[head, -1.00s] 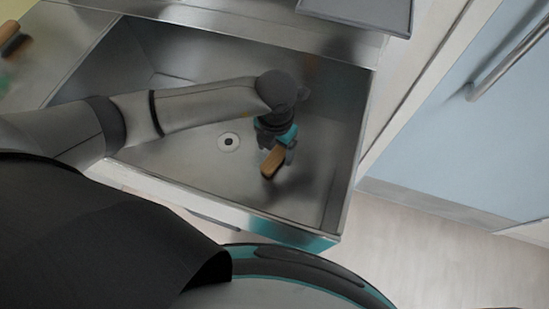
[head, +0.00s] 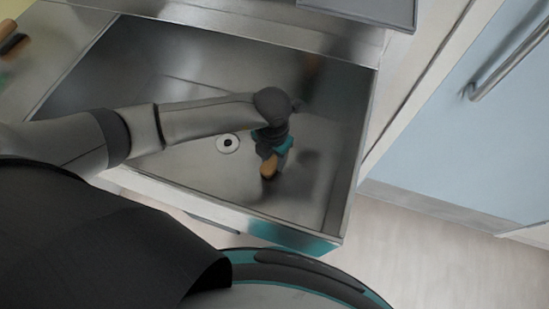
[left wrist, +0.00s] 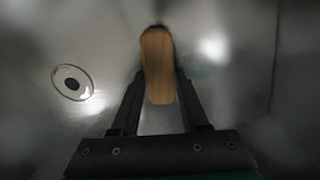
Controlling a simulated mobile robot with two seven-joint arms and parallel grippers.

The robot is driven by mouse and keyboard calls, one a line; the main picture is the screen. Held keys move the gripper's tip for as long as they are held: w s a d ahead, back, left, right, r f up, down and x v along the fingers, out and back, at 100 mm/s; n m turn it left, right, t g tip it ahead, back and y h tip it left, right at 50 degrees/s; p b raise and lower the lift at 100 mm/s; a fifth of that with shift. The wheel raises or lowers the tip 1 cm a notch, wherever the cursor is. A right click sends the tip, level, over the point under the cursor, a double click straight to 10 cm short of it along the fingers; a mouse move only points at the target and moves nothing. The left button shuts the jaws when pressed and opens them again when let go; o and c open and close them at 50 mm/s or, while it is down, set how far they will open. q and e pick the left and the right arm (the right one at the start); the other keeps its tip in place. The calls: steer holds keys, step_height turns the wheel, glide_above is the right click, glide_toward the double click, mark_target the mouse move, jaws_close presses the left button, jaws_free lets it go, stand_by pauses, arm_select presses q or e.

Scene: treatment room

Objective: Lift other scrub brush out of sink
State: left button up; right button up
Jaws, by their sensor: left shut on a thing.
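The scrub brush, with a tan wooden back, shows in the head view (head: 269,168) and in the left wrist view (left wrist: 158,66). My left gripper (head: 272,157) is shut on it, and its two fingers (left wrist: 158,88) press on the brush's sides in the left wrist view. The brush is inside the steel sink (head: 190,190), to the right of the drain. I cannot tell its exact height above the sink floor. The gripper and wrist hide part of it. My right gripper is not in view.
The drain (head: 228,144) also shows in the left wrist view (left wrist: 72,83). Another brush (head: 14,46) lies on the counter at the far left. A dark grey panel (head: 370,10) is above the sink. A blue cabinet (head: 470,130) stands at right.

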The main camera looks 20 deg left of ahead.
arm_select(q)
jaws_close()
steer(key=shift+r, duration=0.1)
